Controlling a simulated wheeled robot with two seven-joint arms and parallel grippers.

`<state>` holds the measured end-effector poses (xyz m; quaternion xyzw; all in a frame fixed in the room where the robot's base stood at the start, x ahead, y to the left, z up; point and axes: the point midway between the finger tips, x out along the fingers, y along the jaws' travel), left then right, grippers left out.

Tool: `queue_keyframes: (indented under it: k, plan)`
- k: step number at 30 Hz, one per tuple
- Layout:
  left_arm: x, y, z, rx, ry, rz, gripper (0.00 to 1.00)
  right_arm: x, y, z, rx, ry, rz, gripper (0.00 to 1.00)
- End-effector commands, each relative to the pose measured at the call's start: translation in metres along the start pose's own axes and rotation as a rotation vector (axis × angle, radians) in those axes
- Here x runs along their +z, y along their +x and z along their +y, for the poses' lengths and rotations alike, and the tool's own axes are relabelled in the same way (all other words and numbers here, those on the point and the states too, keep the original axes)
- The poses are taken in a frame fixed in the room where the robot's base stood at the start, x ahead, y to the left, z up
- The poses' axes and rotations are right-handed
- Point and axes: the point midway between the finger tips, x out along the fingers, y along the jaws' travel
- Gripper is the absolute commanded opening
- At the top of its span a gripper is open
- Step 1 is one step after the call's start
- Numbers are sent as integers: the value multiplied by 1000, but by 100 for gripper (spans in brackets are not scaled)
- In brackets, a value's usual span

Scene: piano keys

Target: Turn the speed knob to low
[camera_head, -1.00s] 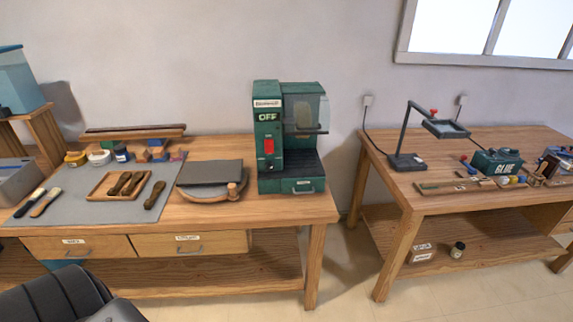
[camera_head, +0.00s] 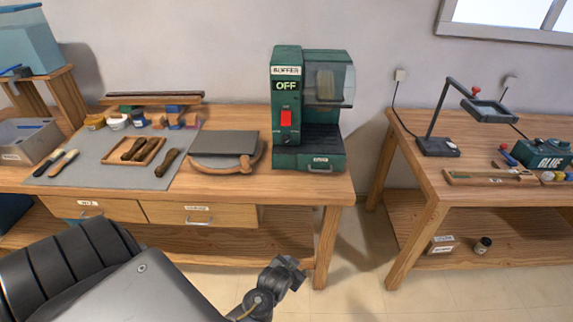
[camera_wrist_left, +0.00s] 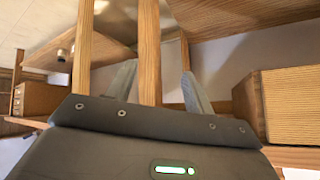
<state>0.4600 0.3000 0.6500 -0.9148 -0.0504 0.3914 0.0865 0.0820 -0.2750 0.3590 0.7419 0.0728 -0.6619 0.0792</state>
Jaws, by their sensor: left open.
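A green buffer machine (camera_head: 309,150) stands at the right end of the left workbench. It has a "BUFFER" label, an "OFF" display (camera_head: 286,86) and a red switch (camera_head: 286,118) on its front. A small dark shape lies below the switch; I cannot tell whether it is the speed knob or where it points. My left arm reaches in from the lower left, in front of and below the bench top. In the left wrist view my left gripper (camera_wrist_left: 158,88) has its two grey fingers spread, with nothing held between them. My right gripper is out of view.
The left workbench (camera_head: 330,186) also holds a sanding-like block (camera_head: 225,143), a tool tray (camera_head: 112,160) and small jars. The right workbench (camera_head: 470,135) carries a lamp stand (camera_head: 437,145) and a glue box (camera_head: 540,154). In the wrist view wooden posts (camera_wrist_left: 149,50) stand beyond the fingers.

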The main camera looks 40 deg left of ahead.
Motion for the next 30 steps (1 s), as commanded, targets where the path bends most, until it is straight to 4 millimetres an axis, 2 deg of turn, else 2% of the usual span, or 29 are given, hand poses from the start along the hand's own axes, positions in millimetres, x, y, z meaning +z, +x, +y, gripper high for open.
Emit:
queue_keyframes:
  k: [1,6,9,12,15,18,24,30]
  plan:
    - [-35,-8,-13,-27,-24,64,53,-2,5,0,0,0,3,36]
    - [-137,-29,-66,-177,-99,274,53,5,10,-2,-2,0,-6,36]
    - [-185,-36,-101,-304,-135,387,53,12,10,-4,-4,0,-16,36]
    - [-221,-43,-131,-435,-161,470,53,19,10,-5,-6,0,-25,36]
    - [-249,-51,-156,-561,-182,528,53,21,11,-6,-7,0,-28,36]
    - [-267,-60,-175,-667,-195,559,53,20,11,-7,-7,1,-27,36]
    - [-278,-67,-186,-743,-201,574,53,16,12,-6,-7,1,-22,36]
    - [-283,-61,-195,-744,-198,574,53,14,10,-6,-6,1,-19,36]
